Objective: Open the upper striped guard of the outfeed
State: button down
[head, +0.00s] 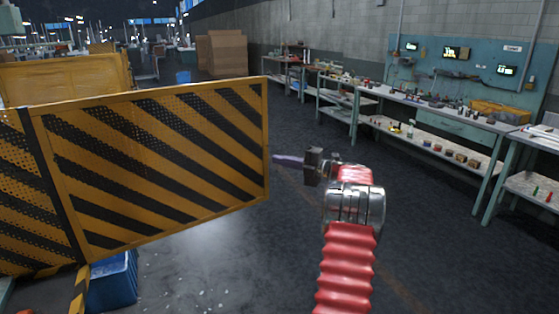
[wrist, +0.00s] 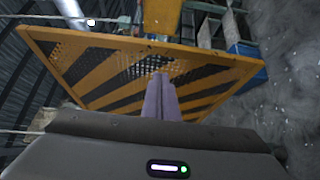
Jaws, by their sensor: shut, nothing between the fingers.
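The striped guard (head: 160,165) is a yellow-framed mesh panel with black diagonal stripes, at the left of the head view. It stands out at an angle from a dark post on its left side. In the wrist view the striped panel (wrist: 150,75) fills the upper middle. My gripper (head: 276,158) is at the panel's free right edge, its purple fingers pointing left at the frame. The fingers (wrist: 160,95) are together and empty. I cannot tell whether the tips touch the frame.
A second striped panel (head: 20,190) is left of the post. A blue bin (head: 112,282) stands below. Workbenches (head: 440,115) with small parts line the right wall, and cardboard boxes (head: 222,52) stand at the back. The dark floor between the panel and benches is clear.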

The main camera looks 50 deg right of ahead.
jog(key=s+d, duration=0.5)
jog(key=d, duration=0.3)
jog(key=shift+d, duration=0.4)
dwell(0.9)
